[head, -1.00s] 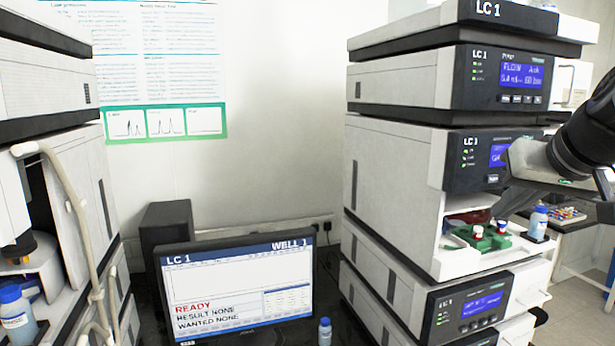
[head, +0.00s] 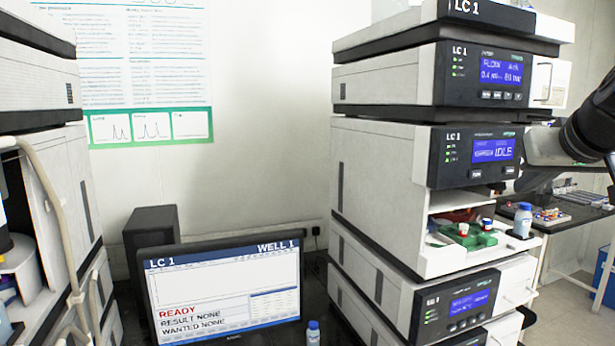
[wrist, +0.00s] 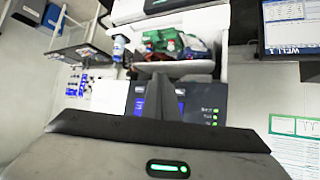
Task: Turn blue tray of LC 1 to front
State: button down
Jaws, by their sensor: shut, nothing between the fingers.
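The LC 1 stack (head: 378,165) stands at the right of the head view. Its open compartment holds a green tray (head: 466,240) with a few small red- and white-capped vials and a dark red shape (head: 462,216) behind. The green tray also shows at the top middle of the wrist view (wrist: 160,37).
A blue-capped bottle (head: 523,220) stands at the compartment's right front edge. A side table (head: 572,226) with racks of coloured vials is at the right. The monitor (head: 224,290) reads LC 1, WELL 1, READY. Another instrument stack (head: 45,170) stands at the left.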

jog(key=w+a+p, duration=0.2)
jog(key=w, duration=0.4)
jog(key=shift+w+f, duration=0.15)
jog(key=shift+w, duration=0.25)
jog(key=shift+w+a, duration=0.15)
dwell(1.6)
jog(key=shift+w, duration=0.3)
jog(key=shift+w+a, duration=0.2)
jog(key=shift+w, duration=0.15)
dwell(0.7)
jog(key=shift+s, duration=0.15)
jog(key=shift+s+d+b, duration=0.25)
jog(key=shift+s+b, duration=0.05)
jog(key=shift+s, duration=0.35)
jog(key=shift+s, duration=0.1)
jog(key=shift+s+d+b, duration=0.3)
jog(key=shift+s+b, duration=0.1)
jog(key=shift+s, duration=0.35)
jog(key=shift+s+d+b, duration=0.25)
jog(key=shift+s+b, duration=0.15)
jog(key=shift+s, duration=0.35)
jog(key=shift+s+d+b, duration=0.3)
jog(key=shift+s+b, duration=0.1)
jog(key=shift+s, duration=0.35)
